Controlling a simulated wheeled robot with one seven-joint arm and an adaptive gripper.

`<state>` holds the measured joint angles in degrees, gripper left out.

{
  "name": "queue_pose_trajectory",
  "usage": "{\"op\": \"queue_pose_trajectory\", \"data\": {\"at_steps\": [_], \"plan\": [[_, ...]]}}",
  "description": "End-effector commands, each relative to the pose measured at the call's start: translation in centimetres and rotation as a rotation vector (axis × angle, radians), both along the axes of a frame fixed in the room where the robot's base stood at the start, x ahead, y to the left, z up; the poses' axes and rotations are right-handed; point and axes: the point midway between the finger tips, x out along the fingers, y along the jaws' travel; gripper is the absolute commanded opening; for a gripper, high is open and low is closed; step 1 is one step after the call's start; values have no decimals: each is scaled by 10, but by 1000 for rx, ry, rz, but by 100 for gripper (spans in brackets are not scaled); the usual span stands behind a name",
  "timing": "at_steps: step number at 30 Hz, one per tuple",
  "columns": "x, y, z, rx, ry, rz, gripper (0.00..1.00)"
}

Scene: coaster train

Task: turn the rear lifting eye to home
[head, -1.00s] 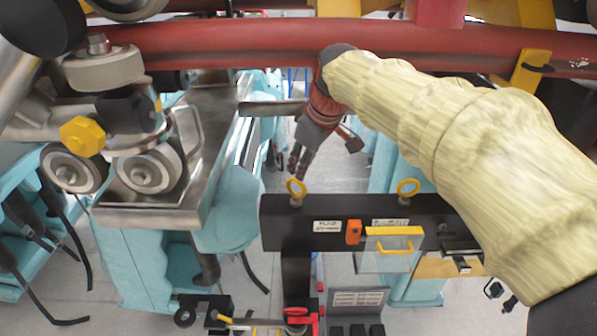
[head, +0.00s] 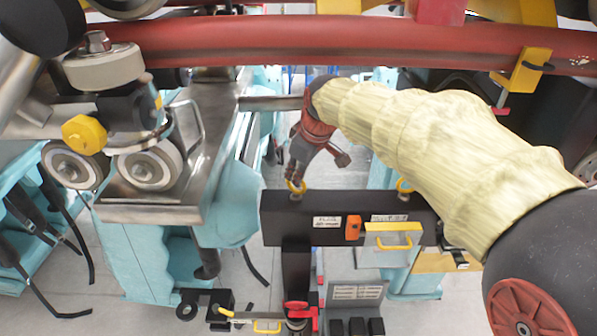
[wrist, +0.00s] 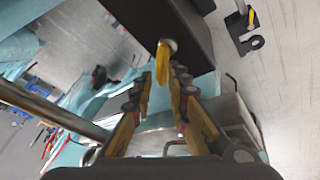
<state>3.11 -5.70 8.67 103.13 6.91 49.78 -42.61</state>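Two yellow lifting eyes stand on top of a black beam (head: 340,207); the left eye (head: 296,187) and the right eye (head: 404,186) are a beam's length apart. The frames do not show which one is called rear. My gripper (head: 296,178) points down at the left eye, its fingertips at the ring and partly covering it. In the wrist view the yellow eye (wrist: 162,60) shows nearly edge-on beside the black beam (wrist: 185,28), at the tips of my two fingers. The fingers are apart with a gap between them; contact is not clear.
An orange block (head: 353,229) and a yellow-handled clear panel (head: 393,238) sit on the beam's front. A red rail (head: 300,40) crosses above my arm. A wheeled train bogie (head: 140,150) stands left, and a grey bar (head: 270,104) runs behind my gripper.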

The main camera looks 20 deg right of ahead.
Motion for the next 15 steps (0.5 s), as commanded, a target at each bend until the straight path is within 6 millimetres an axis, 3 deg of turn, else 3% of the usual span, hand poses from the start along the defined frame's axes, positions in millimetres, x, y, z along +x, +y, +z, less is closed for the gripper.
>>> {"op": "queue_pose_trajectory", "data": {"at_steps": [7, 15], "plan": [[0, 0, 0, 0, 0, 0, 1], [0, 0, 0, 0, 0, 0, 0]]}}
